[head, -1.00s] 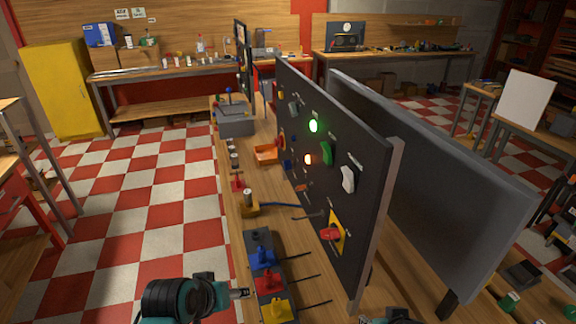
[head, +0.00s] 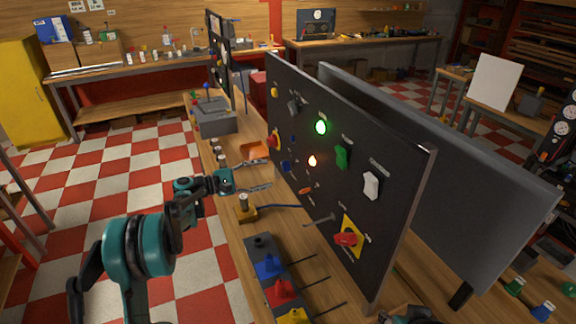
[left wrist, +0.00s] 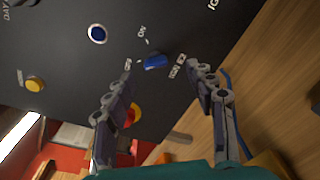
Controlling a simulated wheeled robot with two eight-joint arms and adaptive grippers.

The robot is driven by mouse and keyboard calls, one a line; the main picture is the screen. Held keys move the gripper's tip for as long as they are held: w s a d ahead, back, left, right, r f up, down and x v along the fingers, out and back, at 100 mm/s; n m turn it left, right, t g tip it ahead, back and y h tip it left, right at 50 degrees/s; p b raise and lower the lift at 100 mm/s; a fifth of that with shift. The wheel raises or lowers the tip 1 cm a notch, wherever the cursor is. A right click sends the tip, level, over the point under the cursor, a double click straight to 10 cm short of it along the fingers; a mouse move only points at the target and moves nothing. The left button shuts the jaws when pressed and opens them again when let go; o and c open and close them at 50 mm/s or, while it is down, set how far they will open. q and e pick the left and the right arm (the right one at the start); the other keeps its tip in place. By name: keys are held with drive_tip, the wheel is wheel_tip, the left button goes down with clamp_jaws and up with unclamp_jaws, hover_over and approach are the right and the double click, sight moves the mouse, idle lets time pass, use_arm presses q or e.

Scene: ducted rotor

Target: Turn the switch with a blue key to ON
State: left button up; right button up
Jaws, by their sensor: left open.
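The blue key switch (head: 286,166) sits low on the left part of the black upright panel (head: 330,200). In the left wrist view the blue key (left wrist: 155,62) lies roughly crosswise, with an ON label (left wrist: 142,31) above it and more small labels to either side. My left gripper (head: 268,174) is open and faces the panel just in front of the key. In the left wrist view its two fingers (left wrist: 160,68) stand on either side of the key, apart from it. Only a dark piece of my right gripper (head: 405,317) shows at the bottom edge; its jaws are hidden.

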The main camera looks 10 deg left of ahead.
sight(287, 166)
use_arm(q)
drive_tip(key=w+b+x, duration=0.1)
drive_tip(key=b+x, duration=0.1)
drive_tip(key=x, duration=0.5)
drive_tip(key=shift+w+h, duration=0.3)
drive_tip(key=shift+h, duration=0.1)
drive_tip(key=shift+a, duration=0.15)
drive_tip(key=c, duration=1.2)
